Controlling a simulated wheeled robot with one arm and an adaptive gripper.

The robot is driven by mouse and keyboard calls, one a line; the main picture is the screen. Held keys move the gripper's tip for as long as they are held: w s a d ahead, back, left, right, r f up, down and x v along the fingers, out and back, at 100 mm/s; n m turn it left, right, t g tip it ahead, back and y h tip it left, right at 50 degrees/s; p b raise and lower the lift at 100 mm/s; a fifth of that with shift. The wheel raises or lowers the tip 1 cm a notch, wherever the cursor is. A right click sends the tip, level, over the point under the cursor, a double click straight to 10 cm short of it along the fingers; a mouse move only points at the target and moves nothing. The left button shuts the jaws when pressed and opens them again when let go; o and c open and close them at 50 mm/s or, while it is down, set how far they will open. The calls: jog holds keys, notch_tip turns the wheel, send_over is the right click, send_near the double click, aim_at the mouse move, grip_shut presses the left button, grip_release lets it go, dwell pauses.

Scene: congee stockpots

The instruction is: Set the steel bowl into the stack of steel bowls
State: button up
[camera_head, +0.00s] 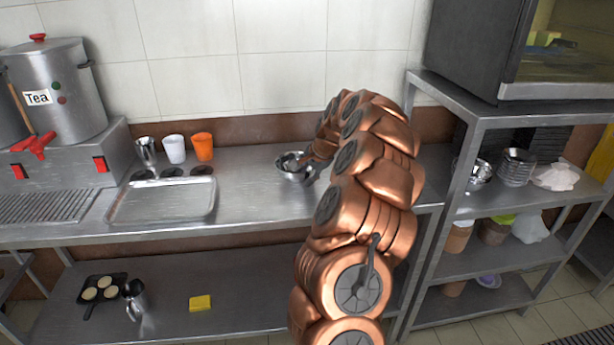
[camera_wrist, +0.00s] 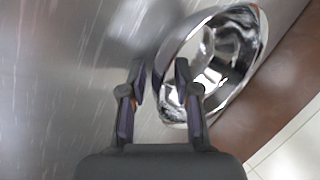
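The steel bowl (camera_head: 299,178) sits on the steel counter, beside the bend of my arm in the head view. In the wrist view the shiny bowl (camera_wrist: 243,32) lies at upper centre-right, its near-left rim passing between my fingertips. My gripper (camera_wrist: 159,74) is open, with one finger outside the rim and the other over the bowl's inside. I cannot tell whether either finger touches the bowl. A stack of steel bowls (camera_head: 515,168) stands on the right-hand shelf unit in the head view.
Another shiny steel vessel (camera_head: 480,172) stands left of the stack, and a white crumpled item (camera_head: 556,177) right of it. A shelf post (camera_head: 456,165) and the upper shelf frame the stack. A tray (camera_head: 163,201) and several cups stand left on the counter.

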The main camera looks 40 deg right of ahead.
jog(key=b+v, duration=0.1)
jog(key=v, duration=1.1)
jog(key=shift+b, duration=0.3)
jog(key=s+a+n+g+y, duration=0.25)
jog(key=a+n, duration=0.75)
jog(key=a, duration=1.9)
jog(key=s+a+f+n+g+h, duration=0.1)
jog(key=s+a+n, duration=0.1)
jog(key=s+a, duration=0.4)
jog(key=s+a+f+n+g, duration=0.2)
jog(key=s+a+n, duration=0.1)
jog(key=s+a, duration=0.3)
jog(key=s+f+n+g, duration=0.1)
jog(key=s+f, duration=0.1)
jog(key=s, duration=0.5)
jog(key=s+a+f+n+h, duration=0.1)
jog(key=s+f+n, duration=0.1)
jog(key=s, duration=0.5)
jog(key=shift+s+a+f+g, duration=0.3)
jog(key=shift+s+f+g, duration=0.05)
jog(key=shift+f, duration=0.05)
jog(key=shift+o, duration=0.3)
jog(key=shift+s+f+h, duration=0.2)
jog(key=shift+s+h, duration=0.05)
jog(key=shift+s, duration=0.3)
jog(key=shift+d, duration=0.1)
